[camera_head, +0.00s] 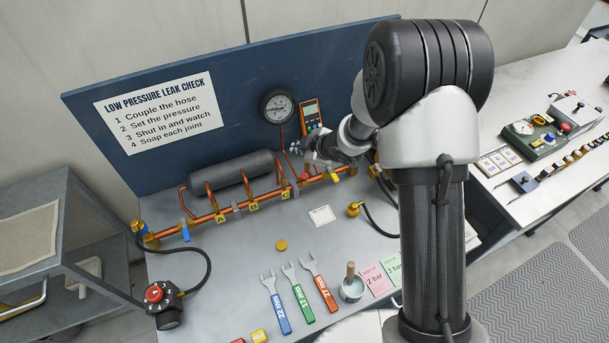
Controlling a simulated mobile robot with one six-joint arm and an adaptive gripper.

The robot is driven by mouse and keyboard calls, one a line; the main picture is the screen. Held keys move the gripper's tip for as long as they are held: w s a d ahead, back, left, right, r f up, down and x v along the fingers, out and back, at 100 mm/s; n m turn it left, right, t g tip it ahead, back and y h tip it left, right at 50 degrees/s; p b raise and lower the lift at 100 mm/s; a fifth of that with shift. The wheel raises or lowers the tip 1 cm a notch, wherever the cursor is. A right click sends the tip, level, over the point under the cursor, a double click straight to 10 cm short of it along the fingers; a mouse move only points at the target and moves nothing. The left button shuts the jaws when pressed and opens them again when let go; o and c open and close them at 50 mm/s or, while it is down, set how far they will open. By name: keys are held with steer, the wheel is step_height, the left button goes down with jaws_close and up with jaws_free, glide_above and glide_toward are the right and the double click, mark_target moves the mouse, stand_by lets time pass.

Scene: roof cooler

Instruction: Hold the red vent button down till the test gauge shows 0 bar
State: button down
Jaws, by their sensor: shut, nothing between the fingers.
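The round test gauge (279,107) hangs on the blue backboard; its dial is too small to read. A small red button (304,177) sits on the copper pipe run below the gauge, which I take to be the vent button. My gripper (297,146) is shut and empty, pointing left in front of the backboard. In the picture it is above the red button and appears apart from it; whether the button is pressed cannot be told. My arm hides part of the pipe's right end.
A grey cylinder (232,171) lies behind the copper pipe (205,219). An orange meter (311,114) hangs right of the gauge. A regulator with a red knob (154,293) is at the front left. Several spanners (299,290) and a pot (352,287) lie in front. Mid-bench is fairly clear.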

mark_target(302, 178)
steer(key=shift+f+b, duration=3.85)
steer(key=shift+f, duration=0.55)
steer(key=shift+f+b, duration=0.3)
steer(key=shift+f, duration=0.1)
steer(key=shift+s+f+b, duration=0.1)
steer(key=shift+f+b, duration=0.35)
steer(key=shift+f, duration=0.15)
stand_by(2.6)
